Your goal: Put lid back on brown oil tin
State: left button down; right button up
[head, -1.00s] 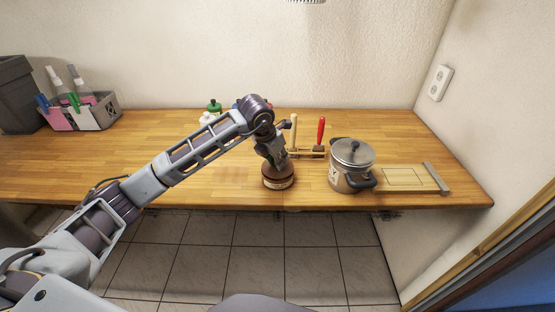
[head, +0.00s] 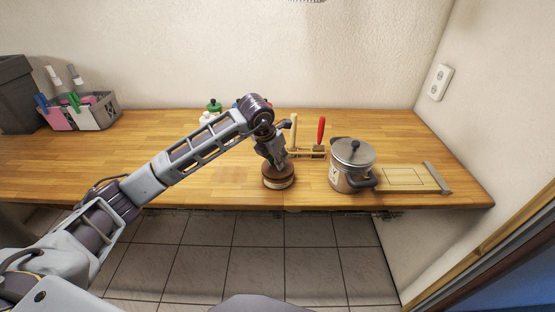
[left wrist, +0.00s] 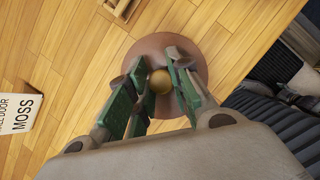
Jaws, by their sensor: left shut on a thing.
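My left gripper (head: 277,160) points down at the round brown tin (head: 279,184), which stands near the front edge of the bench and has a pale band around its side. In the left wrist view the green-padded fingers (left wrist: 158,88) are shut on the round golden knob of the brown lid (left wrist: 188,50). The lid is a flat reddish-brown disc over the top of the tin, and it looks level in the head view. The lid hides the tin's mouth, and I cannot tell whether it is fully seated. My right gripper is not in view.
A steel pot (head: 352,166) with a dark-knobbed lid stands close on the right. Behind are a wooden rack (head: 308,153) with a red-handled tool and a green-topped bottle (head: 214,106). A grey caddy (head: 88,113) stands far left. The left bench middle is clear.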

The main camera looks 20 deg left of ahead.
pick_arm(q)
jog(key=c, duration=0.7)
grip_release()
jog(key=shift+c, duration=0.2)
jog(key=shift+r, duration=0.1)
jog(key=shift+r+p, duration=1.55)
jog(key=shift+r, duration=1.9)
jog(key=shift+c, duration=0.3)
grip_shut()
jog(key=shift+f+b, duration=1.3)
jog(key=shift+f, duration=0.35)
